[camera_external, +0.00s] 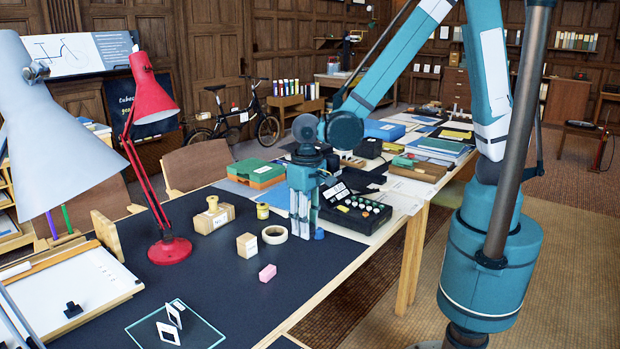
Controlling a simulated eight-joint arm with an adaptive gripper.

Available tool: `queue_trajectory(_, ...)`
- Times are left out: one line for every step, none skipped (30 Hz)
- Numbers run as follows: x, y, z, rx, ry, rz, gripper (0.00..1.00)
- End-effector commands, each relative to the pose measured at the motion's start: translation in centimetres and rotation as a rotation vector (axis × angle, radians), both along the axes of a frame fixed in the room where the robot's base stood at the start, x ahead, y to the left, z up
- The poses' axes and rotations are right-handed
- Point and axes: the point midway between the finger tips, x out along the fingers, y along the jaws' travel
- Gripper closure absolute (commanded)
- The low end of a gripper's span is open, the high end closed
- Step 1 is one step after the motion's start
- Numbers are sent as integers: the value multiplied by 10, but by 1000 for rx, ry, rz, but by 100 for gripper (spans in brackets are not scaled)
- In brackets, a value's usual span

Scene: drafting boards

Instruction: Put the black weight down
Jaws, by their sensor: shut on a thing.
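My gripper (305,232) points down over the dark mat (215,295), between the cream tape ring and the black button panel. Its teal and white fingers are close together, shut on the black weight. The weight is hardly visible from this side; the fingers and the dark mat behind hide its outline. I cannot tell whether it touches the mat. A separate small black block with a knob (73,309) sits on the white drawing board (90,280) at the lower left.
The tape ring (275,235), a small wooden block (247,245), a pink eraser (267,273) and a red lamp (169,250) stand on the mat. The button panel (355,212) is close on the right. A glass plate (200,330) lies in front. The mat's front right is clear.

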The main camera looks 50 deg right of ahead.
Motion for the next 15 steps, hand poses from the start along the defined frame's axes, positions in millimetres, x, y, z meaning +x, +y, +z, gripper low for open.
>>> queue_trajectory(0,0,0,0,0,0,90)
queue_trajectory(0,0,0,0,0,0,90)
queue_trajectory(0,0,0,0,0,0,90)
queue_trajectory(0,0,0,0,0,0,90)
queue_trajectory(0,0,-1,0,0,0,90)
queue_trajectory(0,0,-3,0,0,0,90)
queue_trajectory(0,0,-4,0,0,0,90)
queue_trajectory(0,0,-6,0,0,0,90)
queue_trajectory(0,0,-9,0,0,0,90)
queue_trajectory(0,0,-12,0,0,0,90)
queue_trajectory(0,0,-15,0,0,0,90)
queue_trajectory(0,0,-20,0,0,0,90)
queue_trajectory(0,0,-24,0,0,0,90)
queue_trajectory(0,0,-28,0,0,0,90)
queue_trajectory(0,0,-33,0,0,0,90)
